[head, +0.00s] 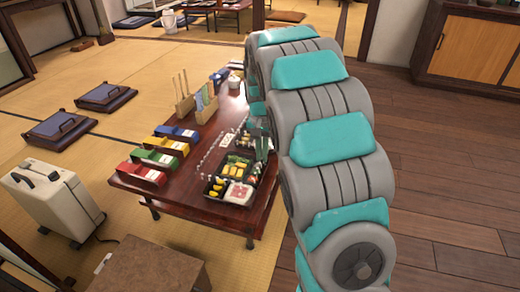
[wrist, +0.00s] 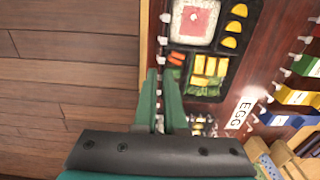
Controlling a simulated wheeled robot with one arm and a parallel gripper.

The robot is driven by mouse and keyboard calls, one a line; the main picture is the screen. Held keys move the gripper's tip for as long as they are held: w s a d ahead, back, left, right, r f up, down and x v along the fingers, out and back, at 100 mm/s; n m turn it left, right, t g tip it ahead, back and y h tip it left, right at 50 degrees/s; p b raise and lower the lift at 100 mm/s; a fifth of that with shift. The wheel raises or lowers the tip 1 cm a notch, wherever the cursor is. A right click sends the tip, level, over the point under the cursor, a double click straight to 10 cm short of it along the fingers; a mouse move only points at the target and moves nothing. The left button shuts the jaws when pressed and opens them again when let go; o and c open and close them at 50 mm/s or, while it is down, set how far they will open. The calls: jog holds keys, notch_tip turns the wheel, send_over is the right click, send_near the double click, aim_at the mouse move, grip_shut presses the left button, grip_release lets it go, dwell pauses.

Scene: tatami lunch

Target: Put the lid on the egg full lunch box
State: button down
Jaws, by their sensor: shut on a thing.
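A black lunch box (head: 208,193) stands open at the near end of the low red-brown table. In the wrist view the box (wrist: 250,35) shows white rice with a pink square, yellow half-rounds, yellow blocks, greens and orange pieces. A white label reading EGG (wrist: 240,109) lies to the right of the fingers. My gripper (wrist: 158,78) has green fingers close together at the left of the box. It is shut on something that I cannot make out. In the head view my arm hides most of the gripper. I cannot pick out a lid clearly.
Red, green, yellow and blue boxes (head: 160,158) line the table's left side. Small white pieces (head: 207,155) stand in a row beside the food. Wooden holders (head: 205,108) stand farther back. A cream case (head: 50,200) and brown box (head: 150,268) stand in front.

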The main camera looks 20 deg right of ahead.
jog(key=shift+f+b, duration=0.8)
jog(key=shift+f, duration=2.15)
jog(key=shift+s+a+f, duration=0.1)
jog(key=shift+f, duration=1.1)
dwell(0.8)
jog(key=shift+c, duration=1.8)
grip_release()
jog(key=shift+r, duration=0.1)
jog(key=shift+r+p, duration=1.45)
jog(key=shift+r, duration=2.45)
